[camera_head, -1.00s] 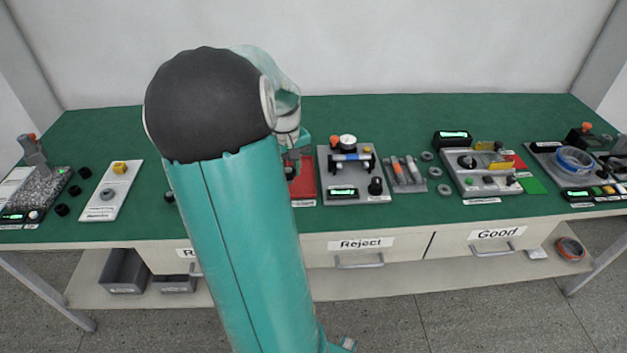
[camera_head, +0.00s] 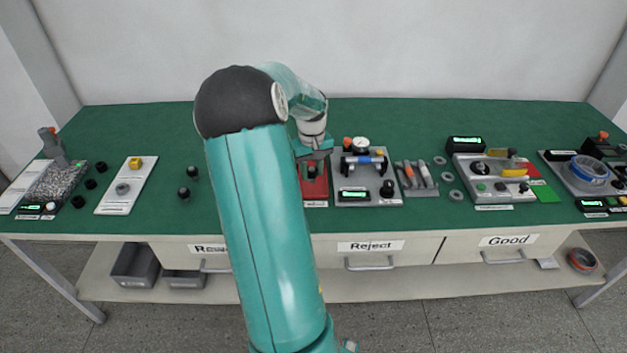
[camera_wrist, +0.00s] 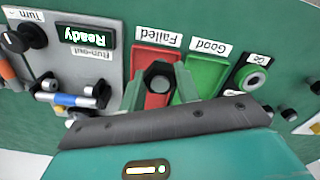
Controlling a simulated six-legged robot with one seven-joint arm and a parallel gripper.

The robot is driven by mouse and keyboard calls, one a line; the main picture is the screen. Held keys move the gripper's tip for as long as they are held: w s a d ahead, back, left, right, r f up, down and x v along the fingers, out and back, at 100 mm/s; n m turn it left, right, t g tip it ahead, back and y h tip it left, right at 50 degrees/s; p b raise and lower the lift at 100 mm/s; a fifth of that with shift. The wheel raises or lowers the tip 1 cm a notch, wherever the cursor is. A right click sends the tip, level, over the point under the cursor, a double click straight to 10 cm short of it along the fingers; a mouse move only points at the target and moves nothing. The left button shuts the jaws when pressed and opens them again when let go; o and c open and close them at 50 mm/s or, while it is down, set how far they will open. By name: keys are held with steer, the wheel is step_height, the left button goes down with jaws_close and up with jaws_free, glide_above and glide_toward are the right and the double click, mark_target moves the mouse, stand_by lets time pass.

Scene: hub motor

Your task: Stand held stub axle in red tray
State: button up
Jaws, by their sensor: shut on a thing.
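The red tray (camera_head: 318,190) lies on the green bench, just under and in front of my gripper (camera_head: 313,158). It also shows in the wrist view (camera_wrist: 156,58), under a "Failed" label. In the wrist view my gripper (camera_wrist: 160,82) is shut on the stub axle (camera_wrist: 159,76), a dark piece seen end-on with a round centre. The axle overlaps the lower part of the red tray in that view. Its lower end is hidden, so I cannot tell whether it touches the tray floor. In the head view only a small dark part of it (camera_head: 311,170) shows.
A green tray (camera_wrist: 206,72) labelled "Good" sits beside the red one. A grey gauge fixture (camera_head: 367,194) with a "Ready" display stands close to the red tray's right in the head view. Two black knobs (camera_head: 184,192) stand to the left. The back of the bench is clear.

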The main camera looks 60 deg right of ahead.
steer(key=d+f, duration=0.1)
steer(key=f, duration=0.1)
steer(key=w+d+f, duration=0.1)
steer(key=d+f, duration=0.1)
steer(key=shift+d+f, duration=0.25)
steer(key=shift+w+f, duration=0.1)
steer(key=shift+f, duration=1.45)
steer(key=shift+f, duration=0.15)
steer(key=o, duration=1.1)
step_height(320, 180, up, 12)
steer(key=shift+r, duration=0.15)
